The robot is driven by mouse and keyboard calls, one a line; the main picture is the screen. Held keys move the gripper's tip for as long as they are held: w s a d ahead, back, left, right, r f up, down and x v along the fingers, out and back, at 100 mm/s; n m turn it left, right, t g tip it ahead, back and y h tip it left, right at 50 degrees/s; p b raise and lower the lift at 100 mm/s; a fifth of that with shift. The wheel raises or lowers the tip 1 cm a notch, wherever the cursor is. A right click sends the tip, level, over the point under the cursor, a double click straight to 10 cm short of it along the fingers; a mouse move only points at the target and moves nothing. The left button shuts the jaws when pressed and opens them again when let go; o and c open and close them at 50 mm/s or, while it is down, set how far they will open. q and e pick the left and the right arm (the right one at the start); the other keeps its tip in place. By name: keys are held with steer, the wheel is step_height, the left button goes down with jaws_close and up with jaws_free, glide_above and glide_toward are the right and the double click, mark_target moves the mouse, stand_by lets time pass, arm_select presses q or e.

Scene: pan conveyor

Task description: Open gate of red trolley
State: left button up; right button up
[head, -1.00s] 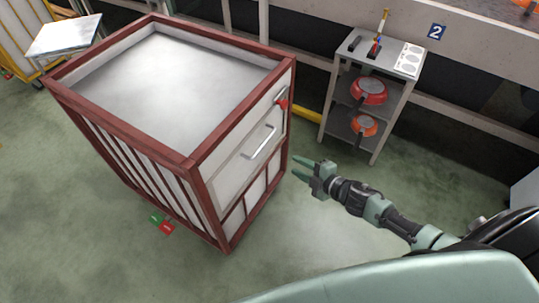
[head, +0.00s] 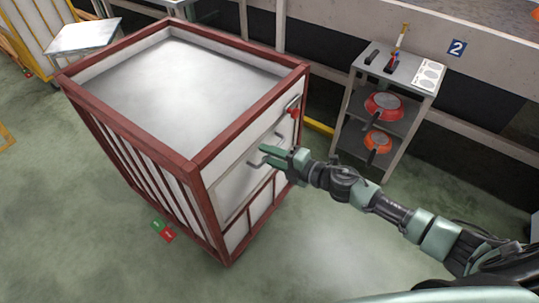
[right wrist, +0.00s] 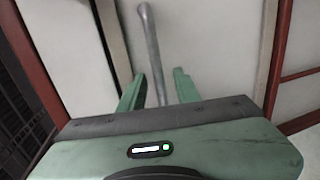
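The red trolley (head: 187,168) has a dark red frame and stands left of centre in the head view. Its white gate (head: 238,190) is on the side facing right and looks closed. A grey metal handle (right wrist: 153,45) is fixed on the gate; in the head view it is partly hidden behind my right gripper (head: 268,155). A red latch (head: 295,112) sits at the gate's upper right. In the right wrist view, my right gripper (right wrist: 157,92) is open, with the handle bar running between its green fingers. Whether the fingers touch it I cannot tell. My left gripper is not in view.
A grey shelf stand (head: 395,75) with red and orange pans is behind, to the right of the trolley. A yellow trolley (head: 30,30) stands at the far left. Small green and red blocks (head: 162,231) lie by the trolley's base. The floor in front is clear.

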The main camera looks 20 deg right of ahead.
jaws_close()
stand_by(1.5)
